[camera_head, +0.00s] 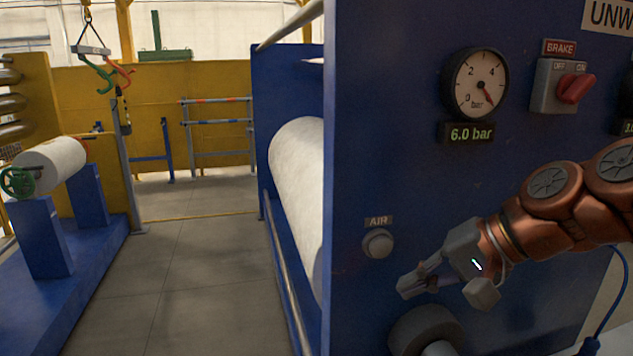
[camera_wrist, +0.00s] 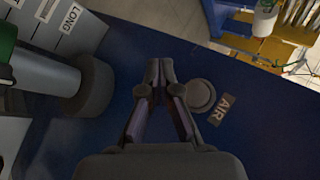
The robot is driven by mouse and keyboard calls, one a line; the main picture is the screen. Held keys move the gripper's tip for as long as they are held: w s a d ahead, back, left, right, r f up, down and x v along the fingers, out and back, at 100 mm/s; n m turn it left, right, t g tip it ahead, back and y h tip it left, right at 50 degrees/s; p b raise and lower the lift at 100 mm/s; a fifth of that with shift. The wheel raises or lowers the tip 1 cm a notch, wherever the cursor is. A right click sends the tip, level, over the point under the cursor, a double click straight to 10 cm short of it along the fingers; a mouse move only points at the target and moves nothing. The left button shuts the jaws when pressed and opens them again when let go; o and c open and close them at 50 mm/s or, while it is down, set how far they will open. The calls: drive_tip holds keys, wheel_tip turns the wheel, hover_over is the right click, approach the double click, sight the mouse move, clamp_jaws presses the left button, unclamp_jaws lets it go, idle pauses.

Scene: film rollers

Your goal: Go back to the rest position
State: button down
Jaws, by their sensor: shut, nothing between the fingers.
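My gripper (camera_head: 412,284) is at the end of my copper-coloured arm, in front of the blue panel (camera_head: 400,150) in the head view. In the wrist view my gripper (camera_wrist: 160,72) has its fingertips together with nothing between them. The round grey AIR button (camera_head: 378,243) is on the panel, up and to the left of the gripper in the head view. The button (camera_wrist: 201,95) also shows in the wrist view, just right of the fingertips. I cannot tell whether the fingers touch the panel.
A pressure gauge (camera_head: 475,84), a 6.0 bar display (camera_head: 471,133) and a red BRAKE switch (camera_head: 575,88) are higher on the panel. A dark round roller end (camera_head: 426,328) sticks out below my gripper. A white roll (camera_head: 298,190) lies behind the panel. The grey floor (camera_head: 180,290) at left is clear.

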drive_tip(key=s+a+f+n+g+h, duration=0.2)
drive_tip(key=s+f+n+g+h, duration=0.1)
drive_tip(key=s+f, duration=0.75)
drive_tip(key=s+d+f+n+g+h, duration=0.2)
drive_tip(key=s+d+f+g+h, duration=0.1)
drive_tip(key=s+f, duration=0.7)
drive_tip(key=d+h, duration=0.1)
drive_tip(key=d, duration=0.1)
drive_tip(key=shift+d+f+h, duration=0.3)
drive_tip(key=shift+d+h, duration=0.05)
drive_tip(key=shift+h, duration=0.05)
